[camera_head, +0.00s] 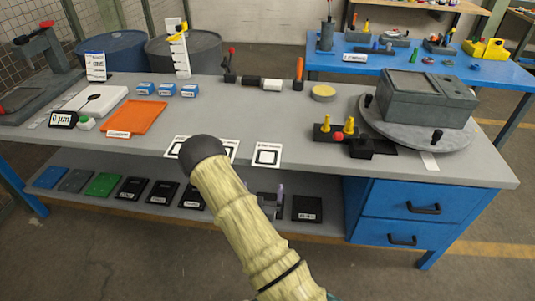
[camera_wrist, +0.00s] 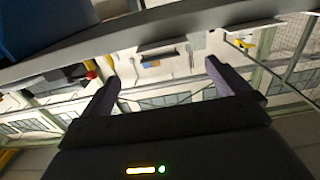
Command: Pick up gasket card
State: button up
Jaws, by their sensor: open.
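My gripper (camera_wrist: 160,84) is open, with both fingers apart and nothing visible between them in the wrist view. In the head view my gripper (camera_head: 271,202) is partly hidden behind my arm, in front of the lower shelf. I cannot tell for sure which thing is the gasket card. Several flat black labelled pieces, such as this black piece (camera_head: 307,208), lie on the lower shelf, one just right of my gripper. White cards with black square outlines, such as this white card (camera_head: 267,155), lie near the tabletop's front edge. No card is clear in the wrist view.
The grey tabletop (camera_head: 240,110) overhangs the lower shelf (camera_head: 225,222). Blue drawers (camera_head: 410,209) close off the shelf's right side. An orange tray (camera_head: 137,117), blue boxes (camera_head: 167,89) and a grey housing on a round plate (camera_head: 425,96) stand above.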

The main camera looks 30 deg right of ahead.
aim_at(265, 165)
jog(key=x, duration=0.6)
jog(key=shift+p, duration=0.3)
jog(key=shift+w, duration=0.1)
jog(key=p+x, duration=0.1)
jog(key=x, duration=0.4)
jog(key=shift+w, duration=0.1)
jog(key=shift+c, duration=0.4)
jog(key=c, duration=0.6)
